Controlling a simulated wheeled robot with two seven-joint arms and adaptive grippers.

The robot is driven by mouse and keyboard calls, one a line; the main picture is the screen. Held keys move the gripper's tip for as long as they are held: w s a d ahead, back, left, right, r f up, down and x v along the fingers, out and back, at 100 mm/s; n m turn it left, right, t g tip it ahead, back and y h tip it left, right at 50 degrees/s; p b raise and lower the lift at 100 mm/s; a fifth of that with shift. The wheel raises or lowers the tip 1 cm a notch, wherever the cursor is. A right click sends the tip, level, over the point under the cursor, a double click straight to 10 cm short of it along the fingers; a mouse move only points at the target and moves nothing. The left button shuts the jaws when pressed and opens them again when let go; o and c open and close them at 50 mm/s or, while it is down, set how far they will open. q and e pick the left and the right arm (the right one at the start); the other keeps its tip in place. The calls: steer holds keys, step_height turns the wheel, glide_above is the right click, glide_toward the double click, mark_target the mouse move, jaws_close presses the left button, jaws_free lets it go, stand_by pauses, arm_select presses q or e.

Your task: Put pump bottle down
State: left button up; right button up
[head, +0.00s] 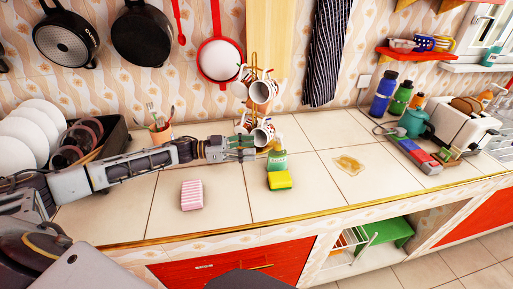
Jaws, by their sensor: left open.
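A green bottle with a pale label (277,161), which looks like the pump bottle, stands upright on the tiled counter (230,205). Its top is hard to make out against the mugs behind it. My left gripper (248,147) reaches in from the left and is open. Its fingertips point at the bottle and lie just left of it; whether they touch it I cannot tell. My right gripper is not in view.
A green and yellow sponge (279,180) lies in front of the bottle, and a pink sponge (192,195) lies to the left. A mug tree with mugs (263,92) stands behind. A brown spill (349,165) and a toaster (459,122) are to the right.

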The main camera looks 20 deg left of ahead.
arm_select(q)
steer(key=shift+s+a, duration=0.35)
steer(key=shift+a, duration=0.3)
stand_by(1.1)
